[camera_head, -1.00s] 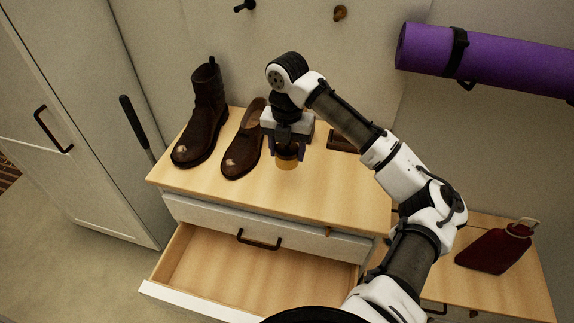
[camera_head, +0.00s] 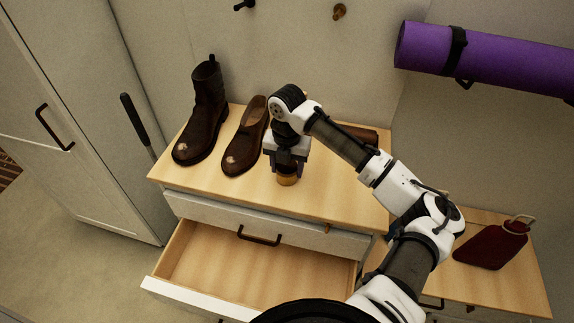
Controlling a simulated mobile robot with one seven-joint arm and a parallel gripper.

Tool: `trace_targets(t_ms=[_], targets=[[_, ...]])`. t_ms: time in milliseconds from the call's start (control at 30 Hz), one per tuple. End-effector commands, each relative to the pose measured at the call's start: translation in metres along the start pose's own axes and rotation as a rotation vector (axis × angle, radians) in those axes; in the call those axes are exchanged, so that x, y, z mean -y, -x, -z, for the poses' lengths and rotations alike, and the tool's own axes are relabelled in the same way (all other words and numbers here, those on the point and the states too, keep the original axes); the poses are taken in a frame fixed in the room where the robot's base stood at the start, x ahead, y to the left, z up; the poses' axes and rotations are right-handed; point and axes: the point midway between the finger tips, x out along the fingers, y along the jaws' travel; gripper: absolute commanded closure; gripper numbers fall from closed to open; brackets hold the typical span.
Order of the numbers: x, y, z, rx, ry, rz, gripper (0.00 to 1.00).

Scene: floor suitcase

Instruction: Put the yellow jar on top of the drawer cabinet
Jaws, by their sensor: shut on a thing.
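The yellow jar (camera_head: 287,180) is a small amber-yellow piece showing just below my gripper (camera_head: 287,172). My gripper points down and is shut on the jar, hiding its upper part. The jar is over the wooden top of the drawer cabinet (camera_head: 335,205), near its middle; it looks at or very close to the surface, but I cannot tell whether it touches. The cabinet's lower drawer (camera_head: 220,265) is pulled open and looks empty. Its upper drawer (camera_head: 225,217) is shut.
A brown boot (camera_head: 207,115) and a brown shoe (camera_head: 243,145) stand left of my gripper. A dark brown object (camera_head: 362,133) lies behind my arm. A dark red flask (camera_head: 492,246) lies on the lower surface at right. A purple rolled mat (camera_head: 500,62) hangs on the wall.

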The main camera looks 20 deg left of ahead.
Motion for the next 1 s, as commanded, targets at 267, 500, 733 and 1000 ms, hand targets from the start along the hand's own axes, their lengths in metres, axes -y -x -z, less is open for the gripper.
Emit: trace_targets(t_ms=[267,500,733,1000], targets=[[0.0,0.0,0.0,0.0,0.0,0.0,0.24],[0.0,0.004,0.0,0.001,0.0,0.001,0.24],[-0.001,0.035,-0.001,0.004,0.003,-0.001,0.24],[-0.001,0.093,-0.001,0.003,0.001,0.0,0.24]])
